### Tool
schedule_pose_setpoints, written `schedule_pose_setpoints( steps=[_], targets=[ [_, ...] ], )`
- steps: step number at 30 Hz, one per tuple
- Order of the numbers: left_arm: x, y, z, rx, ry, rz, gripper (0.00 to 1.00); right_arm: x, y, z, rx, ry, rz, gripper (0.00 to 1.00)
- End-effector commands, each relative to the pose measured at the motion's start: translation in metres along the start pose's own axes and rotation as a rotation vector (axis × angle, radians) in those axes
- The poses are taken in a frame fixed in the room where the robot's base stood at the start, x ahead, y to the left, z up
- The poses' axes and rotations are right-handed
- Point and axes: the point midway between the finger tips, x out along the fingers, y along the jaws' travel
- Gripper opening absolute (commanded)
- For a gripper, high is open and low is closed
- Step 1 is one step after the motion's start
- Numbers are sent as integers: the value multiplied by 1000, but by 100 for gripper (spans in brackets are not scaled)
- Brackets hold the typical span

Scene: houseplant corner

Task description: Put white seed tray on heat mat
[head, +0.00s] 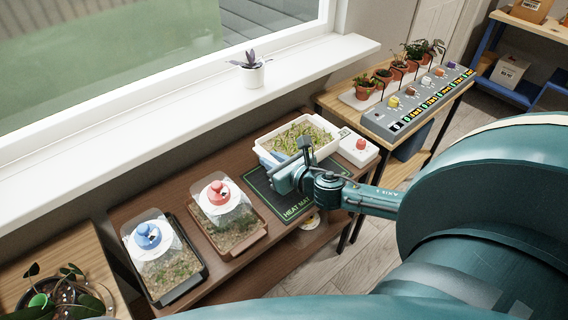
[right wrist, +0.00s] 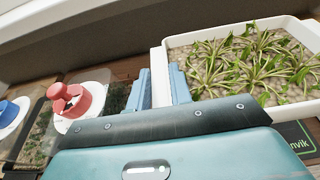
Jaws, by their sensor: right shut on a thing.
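The white seed tray (head: 333,148), full of green seedlings, is at the back of the bench, over the far part of the dark heat mat (head: 262,184). My right gripper (head: 285,172) is shut on the tray's left wall. In the right wrist view the tray's white wall (right wrist: 158,72) shows between the two fingers (right wrist: 160,90). A corner of the mat (right wrist: 298,143) shows below the tray there. I cannot tell whether the tray touches the mat. My left gripper is not in view.
Two clear-domed propagators, one with a red knob (head: 217,189) and one with a blue knob (head: 147,235), stand left of the mat. A white box with a red knob (head: 359,149) is close right of the tray. A potted plant (head: 253,74) stands on the sill.

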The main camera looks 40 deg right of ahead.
Motion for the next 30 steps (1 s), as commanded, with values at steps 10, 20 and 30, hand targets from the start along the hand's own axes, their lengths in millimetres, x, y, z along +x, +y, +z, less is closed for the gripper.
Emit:
schedule_pose_setpoints(
  steps=[10, 20, 30],
  targets=[
    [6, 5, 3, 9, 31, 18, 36, 17, 0, -54, 0, 0, -2, 0],
    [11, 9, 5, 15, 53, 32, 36, 27, 1, -88, 3, 1, -2, 0],
    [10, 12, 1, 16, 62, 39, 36, 28, 1, -95, 1, 3, 0, 25]
  ],
)
